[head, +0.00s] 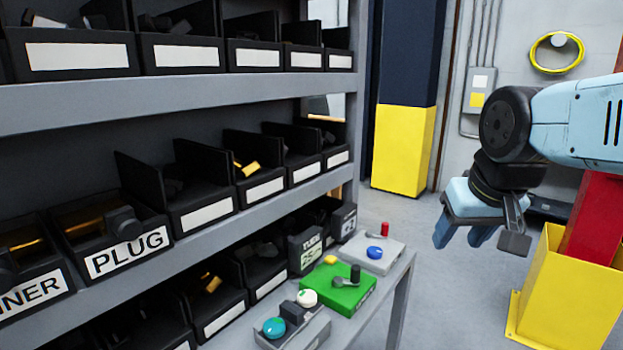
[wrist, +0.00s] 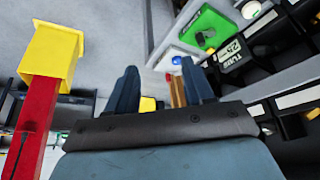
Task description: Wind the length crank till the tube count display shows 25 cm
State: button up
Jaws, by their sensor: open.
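The green crank box (head: 345,297) sits on the bench at the shelf's right end, with a grey crank arm and dark upright knob (head: 355,273) on top. It also shows in the wrist view (wrist: 222,30). The dark tube display (head: 306,252) stands behind it against the shelf. Its small text appears to read TUBE and 25, also in the wrist view (wrist: 232,52). My gripper (head: 462,234) is open and empty, pointing down over the floor, right of the bench and apart from the crank. Its two fingers also show in the wrist view (wrist: 162,85).
A grey box with a red knob and blue button (head: 375,252) lies behind the green box. A grey panel with teal and white buttons (head: 290,328) is in front. Shelves of bins (head: 180,205) fill the left. A yellow post base (head: 570,300) stands right.

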jog(key=shift+s+d+f, duration=0.15)
jog(key=shift+s+f, duration=0.05)
jog(key=shift+s, duration=0.4)
dwell(2.3)
